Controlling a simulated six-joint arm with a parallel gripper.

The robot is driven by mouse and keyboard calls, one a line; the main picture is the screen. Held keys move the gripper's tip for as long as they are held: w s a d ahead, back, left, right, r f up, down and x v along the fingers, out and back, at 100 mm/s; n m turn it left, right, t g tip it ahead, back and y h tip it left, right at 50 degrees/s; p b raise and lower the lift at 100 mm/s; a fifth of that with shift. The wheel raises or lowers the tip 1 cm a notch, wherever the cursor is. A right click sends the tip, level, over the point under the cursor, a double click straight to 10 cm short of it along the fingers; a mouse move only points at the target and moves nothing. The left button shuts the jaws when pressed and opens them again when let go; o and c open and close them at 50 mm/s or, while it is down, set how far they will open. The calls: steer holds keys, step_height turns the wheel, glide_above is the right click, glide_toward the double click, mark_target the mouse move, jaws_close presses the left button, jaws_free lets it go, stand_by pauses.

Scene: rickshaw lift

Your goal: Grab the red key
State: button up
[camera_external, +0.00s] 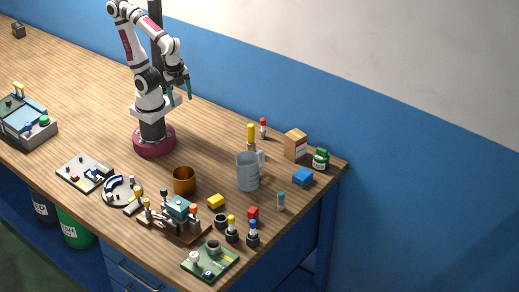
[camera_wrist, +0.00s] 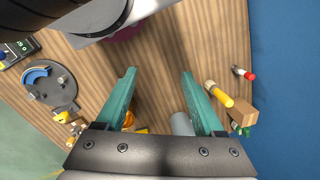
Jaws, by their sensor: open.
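A small peg-like piece with a red top and pale body (camera_external: 263,129) stands near the back edge of the table. It also shows in the wrist view (camera_wrist: 243,73) at the right, red end outward. A red block (camera_external: 252,213) sits near the front right. I cannot tell for certain which red piece is the key. My gripper (camera_external: 179,95) is open and empty, raised above the table, to the left of the red-topped piece and well apart from it. In the wrist view my two teal fingers (camera_wrist: 158,74) are spread with bare wood between their tips.
A yellow-topped cylinder (camera_external: 251,137) stands beside the red-topped piece. A cardboard box (camera_external: 295,145), green jar (camera_external: 320,159), grey mug (camera_external: 247,172) and blue block (camera_external: 302,178) are close by. An orange cup (camera_external: 184,180) and several pegs crowd the front.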

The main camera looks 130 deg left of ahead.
steer(key=w+d+f+m+g+h, duration=0.1)
steer(key=w+d+m+h, duration=0.2)
steer(key=w, duration=1)
steer(key=w+d+m+g+h, duration=0.15)
steer(key=w+h, duration=0.35)
steer(key=w, duration=0.7)
steer(key=m+t+h, duration=0.5)
steer(key=m+h, duration=0.1)
steer(key=h, duration=0.1)
glide_toward(253, 209)
steer(key=x, duration=0.4)
steer(key=shift+d+f, duration=0.25)
steer(key=shift+f, duration=0.15)
steer(key=x, duration=0.5)
steer(key=shift+w+d+f, duration=0.1)
steer(key=shift+d+f, duration=0.05)
steer(key=shift+d, duration=0.15)
jaws_close()
